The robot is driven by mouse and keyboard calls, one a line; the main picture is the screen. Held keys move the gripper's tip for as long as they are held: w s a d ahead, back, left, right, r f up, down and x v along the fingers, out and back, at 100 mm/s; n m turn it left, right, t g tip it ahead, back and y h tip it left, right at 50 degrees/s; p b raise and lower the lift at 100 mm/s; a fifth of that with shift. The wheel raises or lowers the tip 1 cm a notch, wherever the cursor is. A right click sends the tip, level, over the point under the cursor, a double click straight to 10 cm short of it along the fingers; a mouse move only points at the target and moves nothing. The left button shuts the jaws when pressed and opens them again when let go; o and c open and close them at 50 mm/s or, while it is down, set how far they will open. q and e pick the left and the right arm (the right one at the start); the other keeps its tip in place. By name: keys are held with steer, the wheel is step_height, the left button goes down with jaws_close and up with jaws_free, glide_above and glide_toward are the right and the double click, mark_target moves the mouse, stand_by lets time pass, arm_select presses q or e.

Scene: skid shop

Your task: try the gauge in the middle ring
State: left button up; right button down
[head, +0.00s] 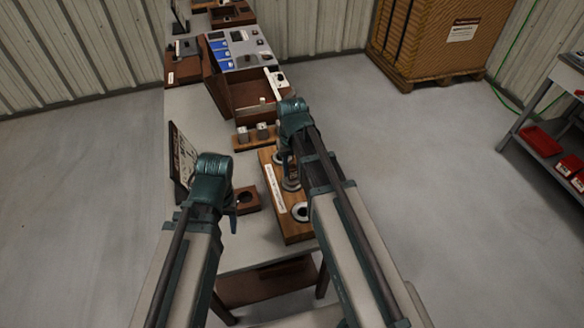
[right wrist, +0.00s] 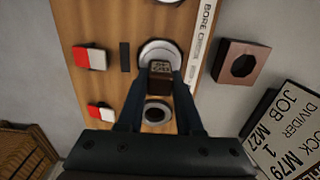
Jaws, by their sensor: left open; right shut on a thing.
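The wooden bore board (head: 270,205) lies on the bench and carries ring inserts in a row. The middle ring (right wrist: 160,50) is pale metal; another ring (right wrist: 157,112) sits nearer and a third (right wrist: 168,1) is cut off at the top edge. My right gripper (right wrist: 158,78) is shut on the gauge (right wrist: 160,71), a small brown block with a label, at the near edge of the middle ring in the right wrist view. Whether the gauge enters the bore is hidden. My left gripper (head: 233,212) is open, beside the brown holed block (head: 247,199).
Red-and-white blocks (right wrist: 90,58) sit on the board. Behind are a wooden stand with grey cylinders (head: 252,135) and an open brown box (head: 240,92).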

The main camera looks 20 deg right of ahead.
steer(key=shift+f+b, duration=0.8)
steer(key=shift+f, duration=0.05)
stand_by(0.3)
steer(key=shift+r, duration=0.15)
stand_by(0.7)
steer(key=shift+r+p, duration=4.4)
steer(key=shift+p, duration=0.2)
